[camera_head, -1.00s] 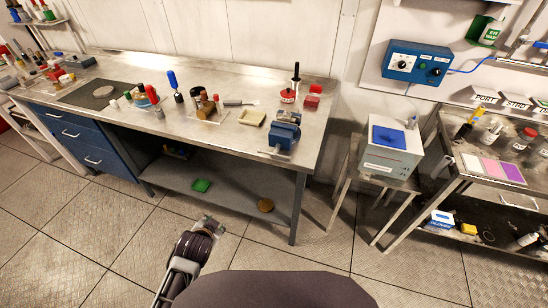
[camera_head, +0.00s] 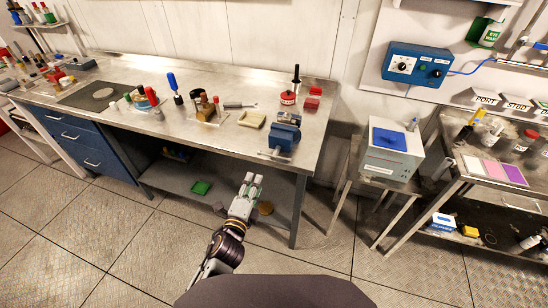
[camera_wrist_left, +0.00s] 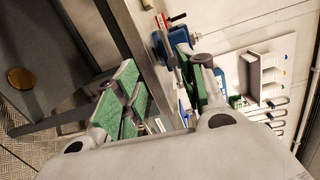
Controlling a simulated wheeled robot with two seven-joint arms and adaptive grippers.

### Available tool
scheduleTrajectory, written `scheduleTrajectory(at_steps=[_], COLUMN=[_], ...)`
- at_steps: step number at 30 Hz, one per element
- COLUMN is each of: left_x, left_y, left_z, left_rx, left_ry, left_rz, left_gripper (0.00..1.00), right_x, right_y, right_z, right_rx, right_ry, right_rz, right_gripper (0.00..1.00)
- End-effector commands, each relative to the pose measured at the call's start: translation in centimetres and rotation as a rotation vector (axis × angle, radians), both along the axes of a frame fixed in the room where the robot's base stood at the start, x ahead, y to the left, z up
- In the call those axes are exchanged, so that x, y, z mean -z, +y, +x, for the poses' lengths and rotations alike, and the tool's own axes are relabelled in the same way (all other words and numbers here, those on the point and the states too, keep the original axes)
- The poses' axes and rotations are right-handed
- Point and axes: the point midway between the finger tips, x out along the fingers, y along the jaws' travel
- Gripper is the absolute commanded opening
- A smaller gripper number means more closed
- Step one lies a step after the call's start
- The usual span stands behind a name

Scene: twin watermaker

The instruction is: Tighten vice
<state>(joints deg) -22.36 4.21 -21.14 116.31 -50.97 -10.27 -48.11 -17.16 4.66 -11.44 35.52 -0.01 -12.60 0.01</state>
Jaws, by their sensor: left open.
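A blue bench vice (camera_head: 285,137) is mounted at the front right of the metal workbench (camera_head: 222,133), with its handle bar (camera_head: 275,155) at the front edge. The vice (camera_wrist_left: 165,50) also shows in the left wrist view, beyond the fingers and partly hidden by one of them. My left gripper (camera_head: 250,183) is raised in front of the bench, below and left of the vice, apart from it. In the left wrist view its green-padded fingers (camera_wrist_left: 155,88) are spread and empty. My right gripper is not in view.
Tools, bottles and a yellowish tray (camera_head: 252,119) stand on the bench left of the vice. A red box (camera_head: 312,104) is behind it. A bench leg (camera_head: 298,211) and lower shelf (camera_head: 225,193) are near my gripper. A grey box with a blue top (camera_head: 391,150) stands right.

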Motion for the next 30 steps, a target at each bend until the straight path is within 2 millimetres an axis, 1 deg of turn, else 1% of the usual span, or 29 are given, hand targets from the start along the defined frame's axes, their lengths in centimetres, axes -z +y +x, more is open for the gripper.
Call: scheduleTrajectory(at_steps=[1,3,7,20,26,30], left_x=[-0.1,-0.3,-0.5,-0.5,-0.5,-0.6], left_y=[-0.8,-1.6,-2.4,-2.5,-2.7,-3.0], left_z=[0.0,-0.1,-0.3,-0.2,0.4,1.2], left_rx=[0.025,0.054,0.082,0.084,0.084,0.083], left_ry=[-0.023,-0.052,-0.081,-0.084,-0.083,-0.084], left_rz=[0.029,0.061,0.092,0.095,0.095,0.095], left_gripper=[0.41,0.41,0.41,0.41,0.41,0.41], right_x=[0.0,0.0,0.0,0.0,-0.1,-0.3], right_y=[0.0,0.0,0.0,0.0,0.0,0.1], right_z=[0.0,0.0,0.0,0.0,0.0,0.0], right_rx=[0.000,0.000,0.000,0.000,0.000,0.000], right_ry=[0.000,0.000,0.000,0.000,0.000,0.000], right_rz=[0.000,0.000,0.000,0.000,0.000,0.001], right_gripper=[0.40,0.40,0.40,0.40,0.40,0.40])
